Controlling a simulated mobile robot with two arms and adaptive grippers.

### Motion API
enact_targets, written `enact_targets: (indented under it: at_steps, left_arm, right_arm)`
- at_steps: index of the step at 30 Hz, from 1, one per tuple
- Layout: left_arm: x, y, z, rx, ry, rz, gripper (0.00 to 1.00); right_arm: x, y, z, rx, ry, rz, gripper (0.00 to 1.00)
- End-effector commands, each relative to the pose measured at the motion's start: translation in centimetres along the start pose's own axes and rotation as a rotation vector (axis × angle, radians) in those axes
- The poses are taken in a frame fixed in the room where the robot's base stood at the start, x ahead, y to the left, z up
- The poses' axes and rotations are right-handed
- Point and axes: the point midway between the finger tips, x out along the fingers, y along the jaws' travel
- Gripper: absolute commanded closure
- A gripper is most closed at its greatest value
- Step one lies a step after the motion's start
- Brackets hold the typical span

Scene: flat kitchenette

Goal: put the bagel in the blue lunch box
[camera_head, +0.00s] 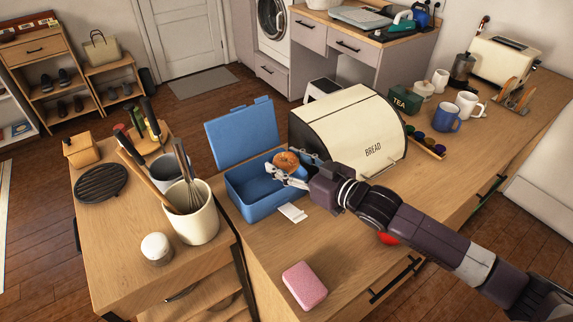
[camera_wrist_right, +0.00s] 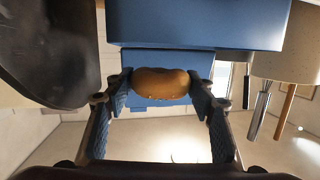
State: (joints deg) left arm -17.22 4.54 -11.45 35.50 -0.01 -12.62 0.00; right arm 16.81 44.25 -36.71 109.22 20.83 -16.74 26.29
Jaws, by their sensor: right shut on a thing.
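The brown bagel (camera_head: 286,160) is held between the fingertips of my right gripper (camera_head: 287,171), over the right part of the blue lunch box (camera_head: 246,204). The lunch box stands open on the counter, with its lid (camera_head: 241,134) raised at the back. Its visible inside is empty; the gripper hides the right part. In the right wrist view the bagel (camera_wrist_right: 160,83) sits between the two fingers of the right gripper (camera_wrist_right: 161,95), with the blue lunch box (camera_wrist_right: 200,25) close by. My left gripper is not in view.
A cream bread box (camera_head: 350,125) stands close to the right of the lunch box. A utensil crock (camera_head: 191,222) stands to its left. A white tab (camera_head: 292,212) shows at the lunch box's front. A pink sponge (camera_head: 305,285) lies nearer on the counter.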

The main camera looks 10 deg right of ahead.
Motion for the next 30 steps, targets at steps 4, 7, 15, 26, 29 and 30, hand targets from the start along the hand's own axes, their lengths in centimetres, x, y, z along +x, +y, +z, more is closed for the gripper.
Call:
enact_targets:
  at_steps: [4, 7, 15, 26, 29, 30]
  left_arm:
    - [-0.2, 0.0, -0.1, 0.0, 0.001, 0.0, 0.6]
    - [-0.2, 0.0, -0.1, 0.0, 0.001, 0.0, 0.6]
    - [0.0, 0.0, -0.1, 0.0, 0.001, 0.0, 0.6]
    - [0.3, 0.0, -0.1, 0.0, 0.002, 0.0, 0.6]
    - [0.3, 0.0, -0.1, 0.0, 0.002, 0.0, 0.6]
    - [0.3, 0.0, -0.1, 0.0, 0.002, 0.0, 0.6]
  right_arm:
    - [0.3, 0.0, 1.3, 0.0, 0.0, 0.0, 0.55]
    - [0.3, 0.0, 1.4, -0.001, 0.001, -0.001, 0.55]
    - [0.3, 0.0, 1.8, 0.0, 0.001, 0.0, 0.55]
    - [0.5, 0.0, 2.6, 0.0, 0.002, -0.001, 0.55]
    - [0.5, 0.0, 2.6, 0.0, 0.001, -0.001, 0.43]
    - [0.5, 0.0, 2.6, 0.0, 0.001, -0.001, 0.39]
